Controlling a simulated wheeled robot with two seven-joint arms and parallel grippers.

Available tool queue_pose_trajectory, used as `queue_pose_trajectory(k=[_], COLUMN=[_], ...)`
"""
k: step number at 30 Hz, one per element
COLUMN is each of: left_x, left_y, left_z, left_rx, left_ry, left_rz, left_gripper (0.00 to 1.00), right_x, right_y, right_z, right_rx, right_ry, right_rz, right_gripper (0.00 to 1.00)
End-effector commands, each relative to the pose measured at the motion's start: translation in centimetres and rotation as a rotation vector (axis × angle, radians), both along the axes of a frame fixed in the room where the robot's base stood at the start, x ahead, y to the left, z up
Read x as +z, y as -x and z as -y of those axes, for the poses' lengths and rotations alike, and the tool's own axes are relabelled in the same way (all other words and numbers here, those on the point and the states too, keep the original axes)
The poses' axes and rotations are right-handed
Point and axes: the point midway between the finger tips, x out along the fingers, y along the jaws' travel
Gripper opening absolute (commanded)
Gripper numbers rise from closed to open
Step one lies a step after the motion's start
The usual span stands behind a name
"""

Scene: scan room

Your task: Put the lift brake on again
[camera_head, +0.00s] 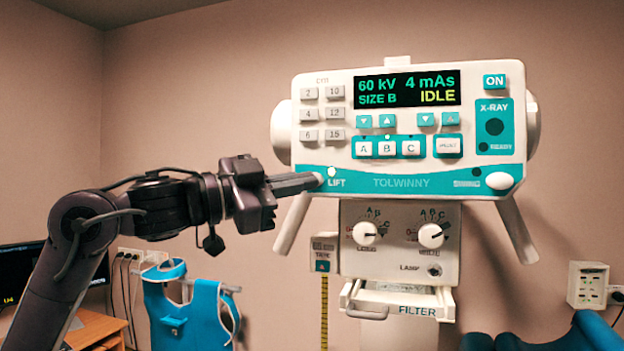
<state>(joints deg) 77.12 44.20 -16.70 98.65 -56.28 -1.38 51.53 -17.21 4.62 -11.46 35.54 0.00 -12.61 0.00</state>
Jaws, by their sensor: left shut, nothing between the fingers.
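The white and teal control panel (405,184) of the x-ray head faces me in the middle. Its display (407,89) reads 60 kV, 4 mAs, SIZE B, IDLE. The LIFT label (336,184) is at the panel's lower left, with a small pale lamp (332,171) just above it. My left gripper (316,180) is shut and empty, its fingertips at the panel's lower left edge beside the LIFT label. The tips cover whatever is directly left of the label, and I cannot tell whether they touch it. A white oval knob (499,181) is at the lower right. My right gripper is not in view.
Below the panel are a collimator box (400,262) with two dials, a FILTER drawer (417,309) and a hanging yellow tape (324,310). Two grey handles slant down from the panel. A blue apron (187,305) stands at lower left, near a wooden desk (92,329) with a monitor.

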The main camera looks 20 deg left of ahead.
Motion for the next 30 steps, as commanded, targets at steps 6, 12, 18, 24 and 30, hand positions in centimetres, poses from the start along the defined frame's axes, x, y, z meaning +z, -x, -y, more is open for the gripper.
queue_pose_trajectory(k=[6,12,18,24,30], left_x=[0.05,0.04,0.05,0.05,0.03], left_y=[-0.11,-0.36,-0.6,-0.84,-0.84], left_z=[-0.01,0.01,0.0,0.01,0.0], left_rx=[0.0,0.0,0.0,0.0,0.001], left_ry=[0.0,0.001,0.0,0.0,0.001], left_rz=[0.0,-0.001,-0.001,0.0,0.0], left_gripper=[0.0,0.0,0.0,0.0,0.0], right_x=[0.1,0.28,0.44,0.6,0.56], right_y=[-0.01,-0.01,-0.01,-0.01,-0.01], right_z=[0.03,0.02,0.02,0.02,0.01], right_rx=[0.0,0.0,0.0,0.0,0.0], right_ry=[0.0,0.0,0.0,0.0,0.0], right_rz=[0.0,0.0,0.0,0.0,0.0], right_gripper=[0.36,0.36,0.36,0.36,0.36])
